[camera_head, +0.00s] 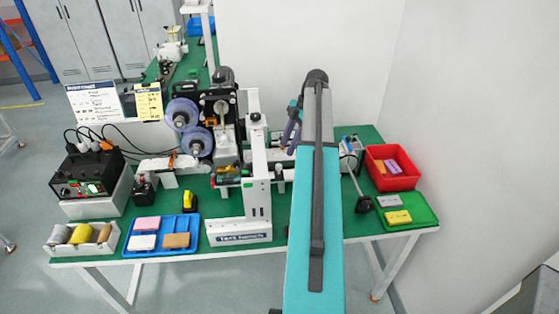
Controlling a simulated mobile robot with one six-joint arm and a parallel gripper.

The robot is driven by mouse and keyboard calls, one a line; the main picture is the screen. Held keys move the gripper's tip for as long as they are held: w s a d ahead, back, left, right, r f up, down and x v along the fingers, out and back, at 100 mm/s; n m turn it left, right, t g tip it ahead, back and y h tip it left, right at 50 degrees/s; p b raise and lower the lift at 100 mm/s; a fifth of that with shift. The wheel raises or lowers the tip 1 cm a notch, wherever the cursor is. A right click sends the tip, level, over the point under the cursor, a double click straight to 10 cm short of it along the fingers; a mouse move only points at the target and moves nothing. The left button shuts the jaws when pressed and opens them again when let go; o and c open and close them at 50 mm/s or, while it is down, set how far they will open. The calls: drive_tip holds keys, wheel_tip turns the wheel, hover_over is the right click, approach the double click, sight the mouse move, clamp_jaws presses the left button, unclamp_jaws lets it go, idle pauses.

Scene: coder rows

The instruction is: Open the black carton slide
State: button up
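My arm reaches from the bottom edge up over the green table and hides a strip of it. My gripper (289,138) shows small and dark at the left of the arm's far end, above the right part of the coding machine (218,125). I cannot tell whether its fingers are apart, and I see nothing clearly held. I cannot pick out the black carton slide with certainty. A black knob on a pale rod (363,204) stands right of my arm, and dark parts sit in the machine. Some of the machine's right side is hidden behind my arm.
A blue tray (163,252) with several blocks and a grey bin (58,252) lie at the front left. A black control box (84,173) stands behind them. A red bin (411,181) and a green tray (429,213) are at the right. A white wall closes the back.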

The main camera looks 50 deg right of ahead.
sight(279, 165)
drive_tip(key=shift+p+x, duration=1.25)
drive_tip(key=shift+x, duration=2.95)
drive_tip(key=shift+d, duration=0.1)
drive_tip(key=shift+c, duration=0.2)
clamp_jaws()
